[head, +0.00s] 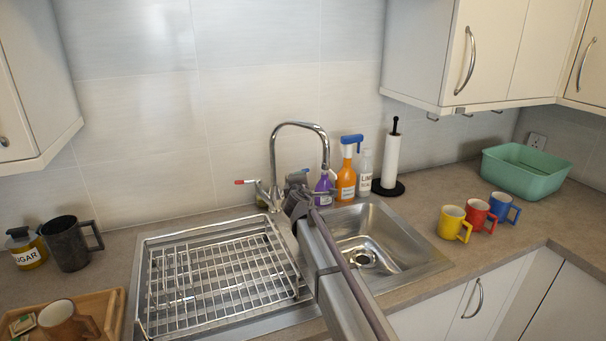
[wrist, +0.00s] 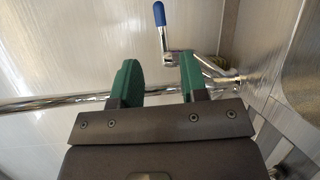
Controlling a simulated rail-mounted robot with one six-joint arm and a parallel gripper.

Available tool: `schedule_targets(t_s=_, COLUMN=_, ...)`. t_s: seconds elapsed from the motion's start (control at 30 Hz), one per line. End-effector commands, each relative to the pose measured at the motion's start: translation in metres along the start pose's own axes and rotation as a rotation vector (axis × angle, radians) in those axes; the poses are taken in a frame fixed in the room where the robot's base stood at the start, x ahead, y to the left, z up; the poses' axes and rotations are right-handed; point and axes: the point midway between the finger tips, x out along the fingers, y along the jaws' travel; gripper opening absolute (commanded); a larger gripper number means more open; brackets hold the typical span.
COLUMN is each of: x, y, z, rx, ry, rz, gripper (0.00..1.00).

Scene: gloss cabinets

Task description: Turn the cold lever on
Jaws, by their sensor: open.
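The chrome tap (head: 300,126) stands behind the sink, with a red-tipped hot lever (head: 245,182) sticking out to its left. The cold lever with a blue tip (wrist: 159,15) shows in the wrist view, beyond my gripper's fingers. My gripper (wrist: 160,76) is open, with two green fingers apart and nothing seen held between them. The lever's chrome base is near the right finger; I cannot tell whether they touch. In the head view my gripper (head: 298,200) is in front of the tap's base and hides most of its right side.
A drying rack (head: 220,275) fills the drainer at left. The sink basin (head: 400,245) is empty. A purple bottle (head: 323,188), an orange spray bottle (head: 347,180) and a paper roll (head: 392,160) stand close right of the tap. Coloured mugs (head: 478,214) stand further right.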

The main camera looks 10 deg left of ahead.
Motion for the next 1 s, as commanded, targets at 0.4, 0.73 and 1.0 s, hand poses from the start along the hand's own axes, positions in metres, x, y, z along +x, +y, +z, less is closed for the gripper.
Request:
schedule_targets(t_s=0.4, x=0.079, y=-0.002, z=0.0, rx=0.005, ry=-0.004, rz=-0.003, gripper=0.4)
schedule_targets(t_s=0.73, x=0.107, y=-0.001, z=0.002, rx=0.005, ry=-0.003, rz=-0.002, gripper=0.4)
schedule_targets(t_s=1.0, x=0.106, y=-0.001, z=0.002, rx=0.005, ry=-0.003, rz=-0.002, gripper=0.24)
